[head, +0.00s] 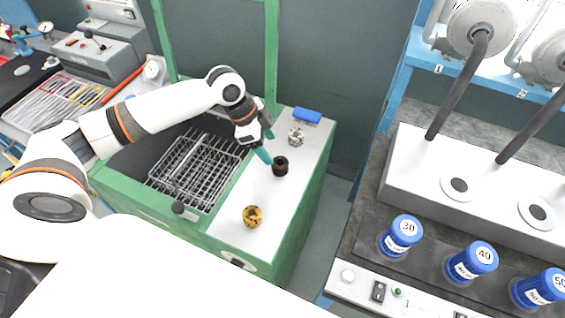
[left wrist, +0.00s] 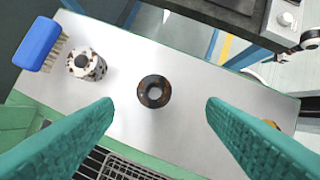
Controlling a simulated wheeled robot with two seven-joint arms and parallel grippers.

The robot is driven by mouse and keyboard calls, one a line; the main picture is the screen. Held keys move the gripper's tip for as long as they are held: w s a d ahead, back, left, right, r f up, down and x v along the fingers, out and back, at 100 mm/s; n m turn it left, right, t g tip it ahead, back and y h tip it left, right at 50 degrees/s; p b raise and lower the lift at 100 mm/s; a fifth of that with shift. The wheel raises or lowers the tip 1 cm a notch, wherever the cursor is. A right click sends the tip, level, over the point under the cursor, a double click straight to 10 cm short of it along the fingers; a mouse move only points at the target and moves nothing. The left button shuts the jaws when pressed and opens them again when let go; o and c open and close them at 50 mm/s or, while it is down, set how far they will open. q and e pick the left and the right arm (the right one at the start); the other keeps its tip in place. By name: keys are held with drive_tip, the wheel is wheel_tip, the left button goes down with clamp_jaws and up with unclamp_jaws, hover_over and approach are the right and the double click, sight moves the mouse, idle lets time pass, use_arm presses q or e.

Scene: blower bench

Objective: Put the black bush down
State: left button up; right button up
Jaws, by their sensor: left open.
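The black bush (head: 281,166) stands upright on the white top of the green bench, between a silver part and a yellow part. In the left wrist view the bush (left wrist: 154,91) shows from above as a dark ring with brownish marks and a central hole. My left gripper (head: 266,150) is just above and beside the bush in the head view. In the left wrist view its two teal fingers (left wrist: 160,112) are wide apart, with nothing between their tips touching the bush. My right gripper is not in view.
A silver part (head: 296,136) and a blue brush (head: 307,116) are behind the bush; a brass-yellow part (head: 252,216) is in front. A wire rack (head: 195,170) lies left in the bench's opening. Blue-capped containers (head: 401,236) stand on the right machine.

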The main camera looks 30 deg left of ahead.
sight(280, 162)
use_arm(q)
drive_tip(key=x, duration=0.4)
drive_tip(key=shift+r+p, duration=0.1)
drive_tip(key=shift+p, duration=0.2)
drive_tip(key=shift+w+d+f, duration=0.2)
drive_tip(key=shift+f, duration=0.3)
drive_tip(key=x, duration=0.1)
drive_tip(key=p+x, duration=0.1)
drive_tip(key=x, duration=0.1)
drive_tip(key=shift+w+a+f, duration=0.2)
drive_tip(key=shift+f, duration=0.15)
drive_tip(key=shift+w+d+f, duration=0.1)
drive_tip(key=shift+d+f, duration=0.05)
drive_tip(key=shift+f, duration=0.35)
drive_tip(key=c, duration=1.2)
drive_tip(key=shift+r, duration=0.1)
drive_tip(key=shift+c, duration=0.7)
